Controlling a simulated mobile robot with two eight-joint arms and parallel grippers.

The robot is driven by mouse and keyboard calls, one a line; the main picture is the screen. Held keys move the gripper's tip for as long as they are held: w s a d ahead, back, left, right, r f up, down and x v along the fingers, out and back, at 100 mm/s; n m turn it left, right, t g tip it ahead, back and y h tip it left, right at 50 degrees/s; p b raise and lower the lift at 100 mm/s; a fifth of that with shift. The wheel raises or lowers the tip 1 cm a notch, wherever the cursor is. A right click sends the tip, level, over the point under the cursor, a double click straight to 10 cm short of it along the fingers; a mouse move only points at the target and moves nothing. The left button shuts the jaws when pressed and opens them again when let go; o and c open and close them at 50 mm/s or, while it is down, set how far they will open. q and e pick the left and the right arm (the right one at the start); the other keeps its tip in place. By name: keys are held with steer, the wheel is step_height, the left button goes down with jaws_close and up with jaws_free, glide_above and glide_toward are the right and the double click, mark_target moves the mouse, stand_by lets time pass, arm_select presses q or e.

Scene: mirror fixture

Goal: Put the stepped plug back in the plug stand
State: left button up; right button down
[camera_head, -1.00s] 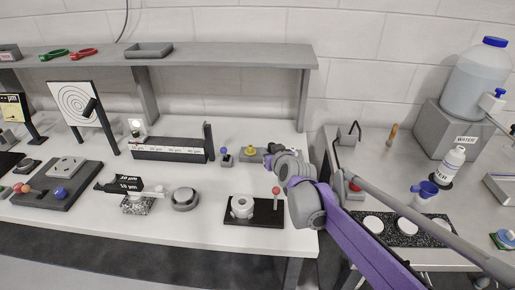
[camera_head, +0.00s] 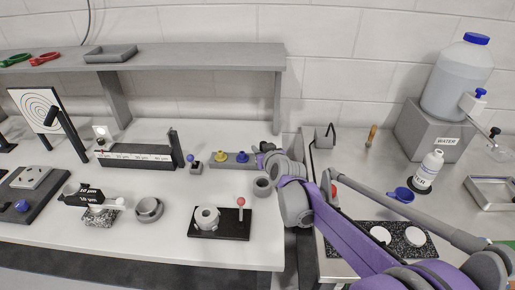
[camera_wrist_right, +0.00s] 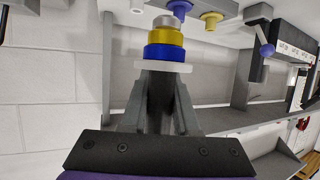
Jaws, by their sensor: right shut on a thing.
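The stepped plug (camera_wrist_right: 166,38), with blue, yellow and grey steps above a pale flange, is held at the fingertips of my right gripper (camera_wrist_right: 160,85) in the right wrist view. In the head view my right gripper (camera_head: 264,148) is just right of the plug stand (camera_head: 232,163), and its own arm hides the held plug. The stand is a low grey block with a yellow-topped and a blue-topped plug on it. It also shows upside down at the top of the right wrist view (camera_wrist_right: 226,8). The plug is apart from the stand. My left gripper is out of view.
A black base with a white ring and red-tipped post (camera_head: 225,224) is nearer. A shelf (camera_head: 200,57) runs along the wall.

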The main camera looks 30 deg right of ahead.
mark_target(260, 177)
step_height(260, 177, down, 5)
steer(key=b, duration=0.3)
steer(key=shift+s, duration=0.1)
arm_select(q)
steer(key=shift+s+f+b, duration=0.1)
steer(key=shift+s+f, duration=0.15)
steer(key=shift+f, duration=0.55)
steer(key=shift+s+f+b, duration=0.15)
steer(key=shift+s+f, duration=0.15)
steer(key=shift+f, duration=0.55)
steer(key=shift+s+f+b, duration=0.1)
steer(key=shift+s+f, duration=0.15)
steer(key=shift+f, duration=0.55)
arm_select(e)
steer(key=shift+f, duration=0.55)
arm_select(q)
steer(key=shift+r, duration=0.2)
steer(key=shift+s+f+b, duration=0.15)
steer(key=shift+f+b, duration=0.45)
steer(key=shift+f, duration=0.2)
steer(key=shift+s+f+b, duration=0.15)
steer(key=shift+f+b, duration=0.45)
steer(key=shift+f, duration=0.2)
arm_select(e)
steer(key=shift+f, duration=2.2)
steer(key=c, duration=0.6)
jaws_free()
